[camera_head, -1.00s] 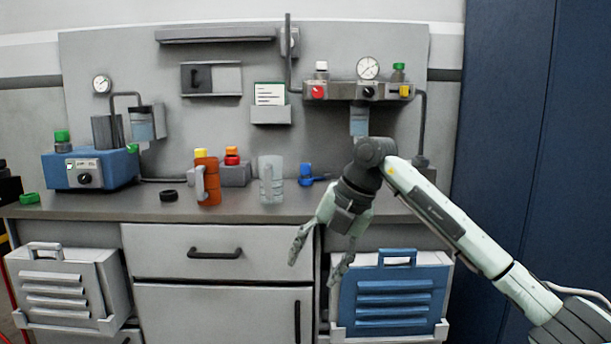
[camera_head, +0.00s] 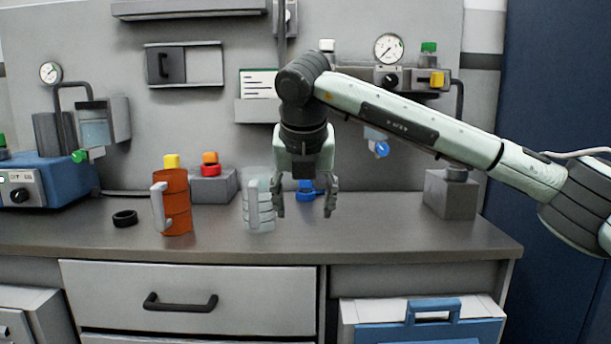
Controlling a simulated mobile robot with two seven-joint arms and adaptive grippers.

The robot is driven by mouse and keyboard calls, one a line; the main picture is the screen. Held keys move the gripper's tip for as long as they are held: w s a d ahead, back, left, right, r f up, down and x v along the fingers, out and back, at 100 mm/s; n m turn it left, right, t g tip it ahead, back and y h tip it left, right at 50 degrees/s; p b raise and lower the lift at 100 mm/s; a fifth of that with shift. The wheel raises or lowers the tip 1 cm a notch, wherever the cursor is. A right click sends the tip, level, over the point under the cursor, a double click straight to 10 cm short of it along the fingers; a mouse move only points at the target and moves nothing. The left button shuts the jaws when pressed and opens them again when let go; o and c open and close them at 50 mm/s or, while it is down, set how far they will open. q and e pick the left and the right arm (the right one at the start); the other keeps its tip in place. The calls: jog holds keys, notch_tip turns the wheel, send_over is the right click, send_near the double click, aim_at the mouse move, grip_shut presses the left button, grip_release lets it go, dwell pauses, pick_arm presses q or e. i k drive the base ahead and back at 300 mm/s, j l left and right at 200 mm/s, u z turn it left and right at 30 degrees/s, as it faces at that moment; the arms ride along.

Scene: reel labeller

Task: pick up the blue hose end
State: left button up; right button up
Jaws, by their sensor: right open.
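A small blue piece (camera_head: 306,195), which looks like the blue hose end, lies on the bench top (camera_head: 380,232). It is partly hidden behind my right gripper (camera_head: 304,208). The right gripper points down and is open and empty, its fingers on either side of the blue piece in the picture. The fingers look nearer to me than the piece, and I cannot tell the exact gap. Another blue round part (camera_head: 381,149) hangs under the regulator. My left gripper is not in view.
A clear jug (camera_head: 258,205) stands close to the left of the right gripper. An orange jug (camera_head: 176,205) and a black ring (camera_head: 125,218) are farther left. A grey block (camera_head: 450,194) stands at right. The bench between the gripper and that block is clear.

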aim_at(304, 185)
jog(key=i, duration=1.15)
